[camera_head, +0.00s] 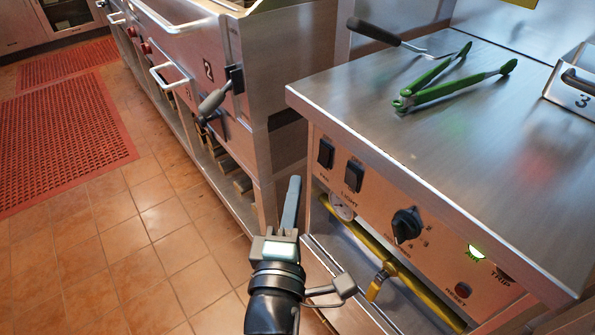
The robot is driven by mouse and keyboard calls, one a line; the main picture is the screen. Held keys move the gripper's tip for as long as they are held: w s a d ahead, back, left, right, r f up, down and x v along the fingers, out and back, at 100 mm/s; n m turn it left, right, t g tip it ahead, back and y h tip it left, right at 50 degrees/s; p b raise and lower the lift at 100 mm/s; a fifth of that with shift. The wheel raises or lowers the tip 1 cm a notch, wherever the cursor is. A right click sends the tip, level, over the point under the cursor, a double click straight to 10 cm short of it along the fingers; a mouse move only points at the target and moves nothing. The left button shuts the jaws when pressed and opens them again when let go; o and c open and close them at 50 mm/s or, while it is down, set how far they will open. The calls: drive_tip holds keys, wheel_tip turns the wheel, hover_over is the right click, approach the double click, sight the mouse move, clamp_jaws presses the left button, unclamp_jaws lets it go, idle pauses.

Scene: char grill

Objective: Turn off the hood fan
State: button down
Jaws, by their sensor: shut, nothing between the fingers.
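The hood control panel (440,262) is on the front face of the steel counter at right. The black fan rocker switch (325,153) is at the panel's left end, with a small label below it that seems to read FAN. The black light switch (354,176) is just right of it, marked LIGHT. I cannot tell which way either rocker is pressed. My gripper (294,188) is shut and empty, its fingers pointing up the picture. It shows left of and below the fan switch, and appears apart from the panel.
A yellow pipe (365,243) with a valve handle runs below. Green tongs (450,83) lie on the countertop (540,140). A numbered appliance (262,100) stands left; tiled floor is open beyond.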

drive_tip(key=s, duration=0.4)
drive_tip(key=shift+s+a+r, duration=0.25)
drive_tip(key=shift+s+a, duration=0.05)
drive_tip(key=shift+a, duration=0.1)
drive_tip(key=s+r+m+t+y+p, duration=0.1)
drive_tip(key=r+m+t+p, duration=0.2)
drive_tip(key=r+p, duration=0.7)
drive_tip(key=s+r+m+t+y+p, duration=0.1)
drive_tip(key=r+m+p, duration=0.7)
drive_tip(key=r, duration=3)
drive_tip(key=s+r+m+t+p, duration=0.2)
drive_tip(key=r+m+t+p, duration=0.3)
drive_tip(key=r+p, duration=0.8)
wheel_tip(320, 180, up, 11)
drive_tip(key=shift+s+d+f+m+y+p, duration=0.1)
drive_tip(key=shift+s+d+m+y+p, duration=0.05)
drive_tip(key=shift+s+m+y+p, duration=0.25)
